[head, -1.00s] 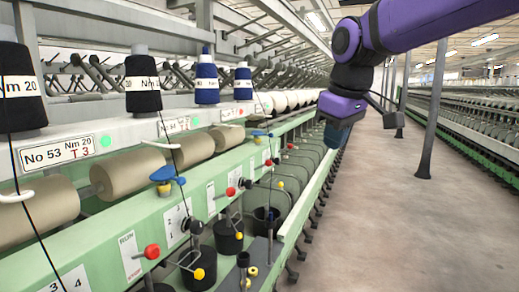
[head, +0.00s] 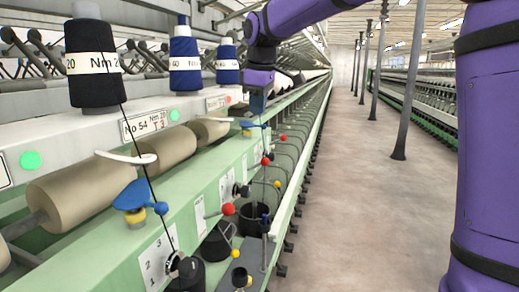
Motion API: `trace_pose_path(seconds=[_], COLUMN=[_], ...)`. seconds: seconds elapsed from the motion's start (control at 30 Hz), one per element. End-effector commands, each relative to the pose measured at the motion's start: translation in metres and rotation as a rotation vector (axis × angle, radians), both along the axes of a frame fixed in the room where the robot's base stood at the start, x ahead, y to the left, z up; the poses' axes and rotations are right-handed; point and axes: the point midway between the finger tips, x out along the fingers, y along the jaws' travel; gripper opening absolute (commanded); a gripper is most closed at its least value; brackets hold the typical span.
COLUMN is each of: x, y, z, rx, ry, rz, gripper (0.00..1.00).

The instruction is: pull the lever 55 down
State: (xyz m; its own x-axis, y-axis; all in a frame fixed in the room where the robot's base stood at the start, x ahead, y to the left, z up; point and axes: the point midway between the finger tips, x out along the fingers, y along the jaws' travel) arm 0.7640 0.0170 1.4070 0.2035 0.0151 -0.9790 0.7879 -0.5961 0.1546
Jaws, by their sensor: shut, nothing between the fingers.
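Several red-knobbed levers stick out along the green rail: a near one (head: 229,209), one further along (head: 265,161) and a far one (head: 283,138). One sign reads No 54 (head: 143,125). The sign beyond it (head: 217,102) is too small to read, so I cannot tell which lever is 55. My gripper (head: 258,104) is shut and empty. It points down in front of the machine, above the second red knob in the picture, and appears apart from it.
Blue-and-yellow parts (head: 140,197) jut from the rail. Black cans (head: 218,242) stand below it. Thread cones (head: 95,65) stand on the upper shelf. The aisle floor (head: 340,200) is clear to the right, with grey posts (head: 408,90) beyond.

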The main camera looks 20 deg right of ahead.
Motion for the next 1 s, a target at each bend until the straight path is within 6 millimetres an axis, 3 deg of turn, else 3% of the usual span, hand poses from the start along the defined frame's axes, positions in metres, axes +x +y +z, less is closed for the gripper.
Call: trace_pose_path(seconds=[0.37, 0.87, 1.0], x=[0.002, 0.020, 0.023], y=[0.000, 0.002, -0.010], z=[-0.013, -0.100, -0.116], rx=[0.000, 0.000, 0.000], ry=[0.004, 0.004, 0.001], rz=[-0.001, -0.001, -0.003], gripper=[0.00, 0.00, 0.00])
